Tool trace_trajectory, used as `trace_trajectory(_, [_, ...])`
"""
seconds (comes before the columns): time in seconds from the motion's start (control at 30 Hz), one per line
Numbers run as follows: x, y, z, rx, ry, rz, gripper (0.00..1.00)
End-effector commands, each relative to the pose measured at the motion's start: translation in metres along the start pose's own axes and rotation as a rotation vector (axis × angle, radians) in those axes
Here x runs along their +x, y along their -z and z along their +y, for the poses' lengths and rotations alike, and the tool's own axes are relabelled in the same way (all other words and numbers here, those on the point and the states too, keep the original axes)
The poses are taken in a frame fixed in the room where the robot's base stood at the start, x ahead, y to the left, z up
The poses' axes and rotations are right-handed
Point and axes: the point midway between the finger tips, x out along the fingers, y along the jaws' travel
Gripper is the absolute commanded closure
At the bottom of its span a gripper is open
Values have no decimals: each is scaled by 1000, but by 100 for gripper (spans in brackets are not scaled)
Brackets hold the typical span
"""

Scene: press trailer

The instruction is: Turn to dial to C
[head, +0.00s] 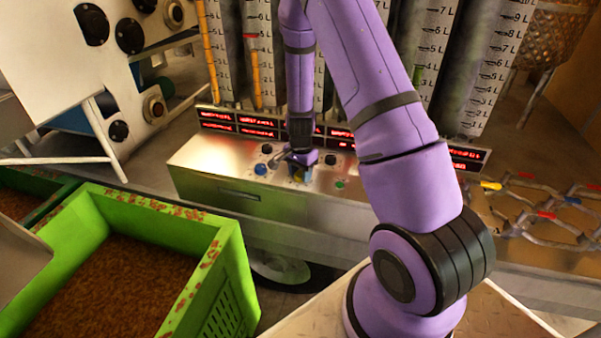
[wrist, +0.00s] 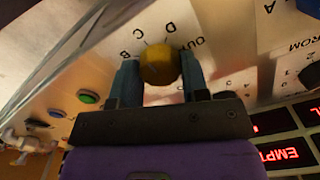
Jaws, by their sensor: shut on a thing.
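The yellow, rounded dial (wrist: 158,66) sits on the pale panel in the wrist view. The letters B, C and D are printed in an arc by it, with the word OUT beside D. The picture is turned, so the letters look upside down. My gripper (wrist: 160,78) has one blue finger on each side of the dial and is shut on it. I cannot make out a pointer mark on the dial, so its setting is unclear. In the head view my gripper (head: 300,170) is down at the control panel (head: 215,165), and mostly hides the dial.
Red displays (head: 466,153) and tall scaled cylinders (head: 230,50) rise behind the panel. A green crate (head: 235,260) is at front left. Metal racks (head: 545,205) lie at right.

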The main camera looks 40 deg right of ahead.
Motion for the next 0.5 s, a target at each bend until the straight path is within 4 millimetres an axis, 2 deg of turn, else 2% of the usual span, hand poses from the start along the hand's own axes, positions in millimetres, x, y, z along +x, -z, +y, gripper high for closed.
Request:
trace_trajectory(0.43, [0,0,0,10,0,-1,82])
trace_trajectory(0.47, [0,0,0,9,0,-1,56])
trace_trajectory(0.5, [0,0,0,9,0,-1,47])
